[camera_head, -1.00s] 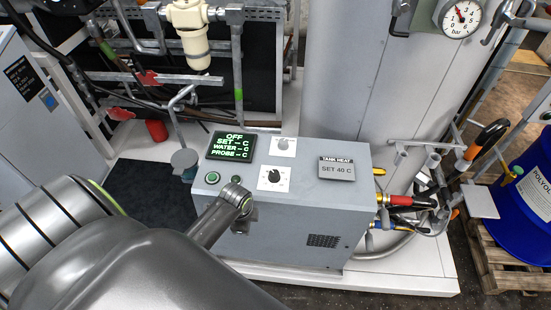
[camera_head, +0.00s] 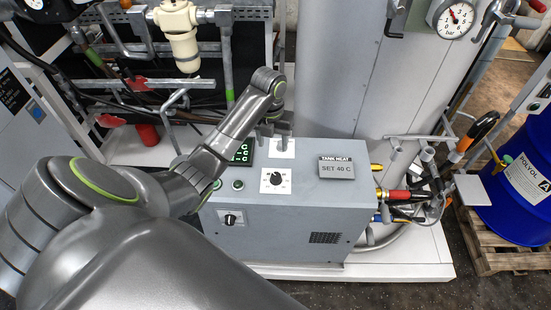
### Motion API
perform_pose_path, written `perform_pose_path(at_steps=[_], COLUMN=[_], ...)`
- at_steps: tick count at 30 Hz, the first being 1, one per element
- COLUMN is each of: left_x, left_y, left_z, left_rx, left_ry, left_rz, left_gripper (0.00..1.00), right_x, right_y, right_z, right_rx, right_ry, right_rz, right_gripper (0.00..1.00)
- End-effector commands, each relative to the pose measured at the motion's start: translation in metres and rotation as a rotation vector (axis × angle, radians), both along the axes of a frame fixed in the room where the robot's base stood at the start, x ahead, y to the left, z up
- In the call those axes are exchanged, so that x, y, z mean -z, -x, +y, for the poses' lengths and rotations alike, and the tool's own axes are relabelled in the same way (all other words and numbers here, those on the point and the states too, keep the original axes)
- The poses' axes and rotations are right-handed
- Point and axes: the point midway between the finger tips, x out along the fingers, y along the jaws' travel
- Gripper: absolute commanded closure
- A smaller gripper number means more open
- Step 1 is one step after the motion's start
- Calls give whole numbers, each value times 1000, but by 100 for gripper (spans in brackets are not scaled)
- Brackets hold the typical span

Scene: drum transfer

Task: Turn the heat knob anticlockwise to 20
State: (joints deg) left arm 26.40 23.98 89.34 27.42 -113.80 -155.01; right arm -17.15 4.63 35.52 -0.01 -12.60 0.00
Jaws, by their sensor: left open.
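The grey control box (camera_head: 330,195) carries a black knob on a white dial plate (camera_head: 276,179) on its sloped top. A second white plate (camera_head: 282,153) lies behind it, its knob hidden by my gripper. A dark rotary switch (camera_head: 231,219) is on the front face. The dial markings are too small to read. The sign (camera_head: 346,168) reads TANK HEAT, SET 40 C. My left gripper (camera_head: 276,130) is open above the rear plate, fingers pointing down; I cannot tell whether it touches anything. My right gripper is not in view.
Pipes, hoses and red-and-yellow fittings (camera_head: 395,194) crowd the box's right side. A tall grey tank stands behind the box. A blue drum (camera_head: 516,185) stands on a pallet at the right.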

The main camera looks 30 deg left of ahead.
Motion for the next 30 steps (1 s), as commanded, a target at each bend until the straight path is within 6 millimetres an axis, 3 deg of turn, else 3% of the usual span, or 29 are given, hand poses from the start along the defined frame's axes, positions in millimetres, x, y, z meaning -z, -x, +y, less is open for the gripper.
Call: perform_pose_path(at_steps=[3,8,30], left_x=[-10,-4,78], left_y=[-5,-5,-5], left_z=[0,0,-3], left_rx=[75,95,91], left_ry=[2,3,1], left_rz=[4,7,4], left_gripper=[47,47,47], right_x=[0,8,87], right_y=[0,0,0], right_z=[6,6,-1], right_rx=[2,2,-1], right_ry=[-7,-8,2], right_rz=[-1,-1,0], right_gripper=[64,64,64])
